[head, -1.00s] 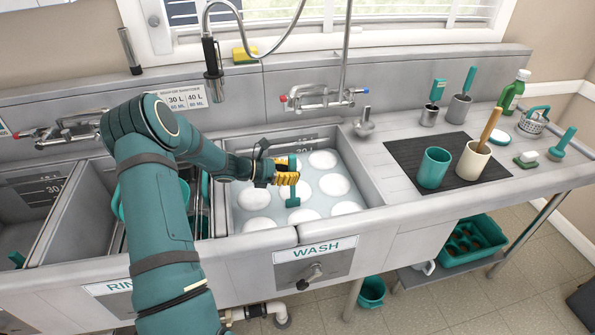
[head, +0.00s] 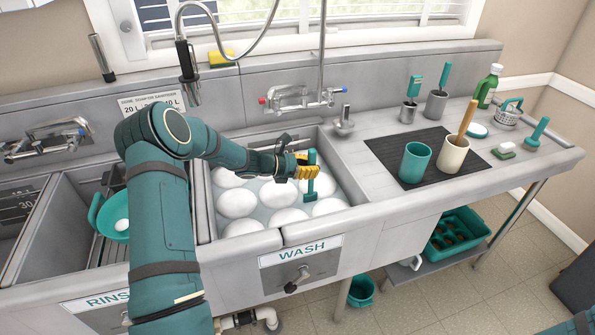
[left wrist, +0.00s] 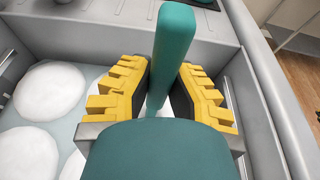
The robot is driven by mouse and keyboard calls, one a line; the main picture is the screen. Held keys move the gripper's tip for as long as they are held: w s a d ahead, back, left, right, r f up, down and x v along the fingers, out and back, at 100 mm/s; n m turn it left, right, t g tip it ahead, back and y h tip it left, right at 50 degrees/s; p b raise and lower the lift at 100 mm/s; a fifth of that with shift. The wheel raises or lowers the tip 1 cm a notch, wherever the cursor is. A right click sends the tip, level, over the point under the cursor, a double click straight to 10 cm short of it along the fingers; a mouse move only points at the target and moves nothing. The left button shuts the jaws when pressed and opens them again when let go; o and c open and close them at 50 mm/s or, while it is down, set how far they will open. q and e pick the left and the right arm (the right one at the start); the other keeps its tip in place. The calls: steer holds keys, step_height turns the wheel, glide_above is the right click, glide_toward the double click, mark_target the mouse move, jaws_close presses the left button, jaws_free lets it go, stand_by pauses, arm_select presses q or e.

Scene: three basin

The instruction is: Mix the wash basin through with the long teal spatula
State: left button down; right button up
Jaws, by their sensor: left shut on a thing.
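The wash basin (head: 318,226) holds pale water with several white foam patches (head: 238,203) on it. My left gripper (head: 306,172) is over the right part of this basin, shut on the long teal spatula (head: 311,182). The spatula stands roughly upright, its handle top above the fingers and its lower end down at the water. In the left wrist view the teal handle (left wrist: 174,50) rises between the yellow finger pads, with foam patches (left wrist: 48,90) to the left and the basin wall to the right. The spatula's lower end is hidden there. My right gripper is out of view.
Left of the wash basin, a teal colander-like bowl (head: 104,222) sits by the rinse basin. A faucet (head: 300,98) stands behind. On the right counter, a teal cup (head: 413,165) and a cream crock (head: 453,157) stand on a dark mat (head: 385,150).

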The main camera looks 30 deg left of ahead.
arm_select(q)
steer(key=shift+w+d, duration=0.85)
steer(key=shift+w, duration=0.2)
steer(key=shift+s+a, duration=0.1)
steer(key=s+a+p, duration=0.2)
steer(key=s+a, duration=0.7)
steer(key=s, duration=0.1)
steer(key=shift+s, duration=0.3)
steer(key=w+d+b, duration=0.2)
steer(key=w+d, duration=0.7)
steer(key=w, duration=0.1)
steer(key=shift+w, duration=0.4)
steer(key=shift+d, duration=0.1)
